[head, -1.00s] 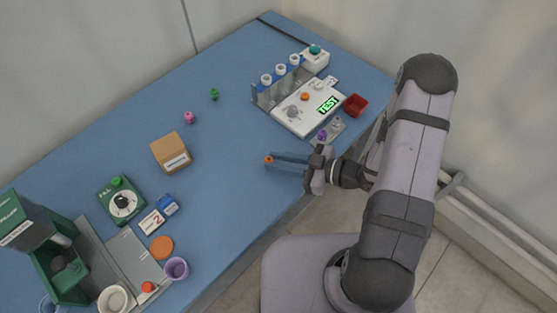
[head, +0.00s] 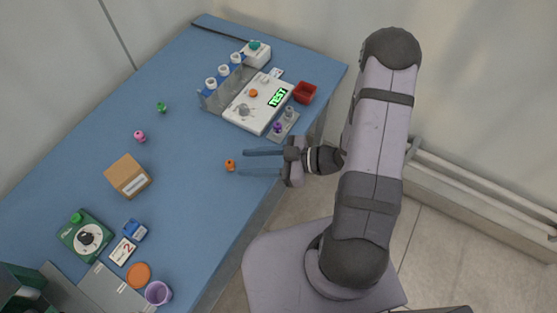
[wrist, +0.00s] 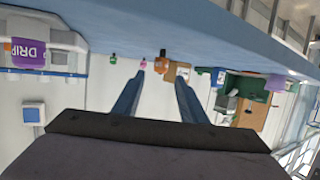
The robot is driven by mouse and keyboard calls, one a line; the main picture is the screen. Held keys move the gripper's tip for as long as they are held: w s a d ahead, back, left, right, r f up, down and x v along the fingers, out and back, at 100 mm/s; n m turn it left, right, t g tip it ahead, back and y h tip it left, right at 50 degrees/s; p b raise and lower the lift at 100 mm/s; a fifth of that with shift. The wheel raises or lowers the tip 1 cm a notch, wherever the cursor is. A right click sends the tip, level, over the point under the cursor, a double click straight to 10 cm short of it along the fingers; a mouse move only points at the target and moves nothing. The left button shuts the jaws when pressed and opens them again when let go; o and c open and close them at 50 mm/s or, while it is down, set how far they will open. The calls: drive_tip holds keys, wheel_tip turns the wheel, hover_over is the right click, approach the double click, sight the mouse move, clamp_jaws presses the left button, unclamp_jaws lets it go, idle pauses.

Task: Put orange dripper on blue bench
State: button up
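The orange dripper (head: 230,165) is a small orange piece on the blue bench (head: 190,215), near its front edge. My gripper (head: 242,163) is open, low over the bench edge, with its two fingers pointing left towards the dripper. The dripper sits just beyond the fingertips, apart from them and roughly in line with the gap. In the wrist view the dripper (wrist: 161,63) shows past the tips of the open fingers (wrist: 160,78), with nothing held between them.
A cardboard box (head: 127,176), a pink piece (head: 140,136) and a green piece (head: 161,107) stand farther left. A white device with a TEST display (head: 257,105) and a red bin (head: 304,92) are at the back right. Bench around the orange dripper is clear.

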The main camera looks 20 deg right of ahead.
drive_tip(key=b+v, duration=0.1)
drive_tip(key=v, duration=0.7)
drive_tip(key=w+d+f+h, duration=0.1)
drive_tip(key=w+d+h, duration=0.1)
drive_tip(key=w+d+f+m+t+h, duration=0.1)
drive_tip(key=w+h, duration=0.1)
drive_tip(key=w, duration=0.1)
drive_tip(key=w+d+f+m+h, duration=0.1)
drive_tip(key=w+d+h, duration=0.1)
drive_tip(key=w+h, duration=0.1)
drive_tip(key=shift+d+f+t, duration=0.15)
drive_tip(key=shift+d+t, duration=0.2)
drive_tip(key=shift+t, duration=0.05)
drive_tip(key=d+r+m+g+h, duration=0.2)
drive_tip(key=d+r+m+h, duration=0.1)
drive_tip(key=d+m+h, duration=0.4)
drive_tip(key=s+a+r+m+g, duration=0.1)
drive_tip(key=s+a+m+g, duration=0.1)
drive_tip(key=s+a, duration=0.2)
drive_tip(key=s+a+r+m+g, duration=0.2)
drive_tip(key=s+a, duration=0.3)
drive_tip(key=s, duration=0.6)
drive_tip(key=shift+a+r+m+g, duration=0.25)
drive_tip(key=shift+r+m+g, duration=0.05)
drive_tip(key=shift+g, duration=0.3)
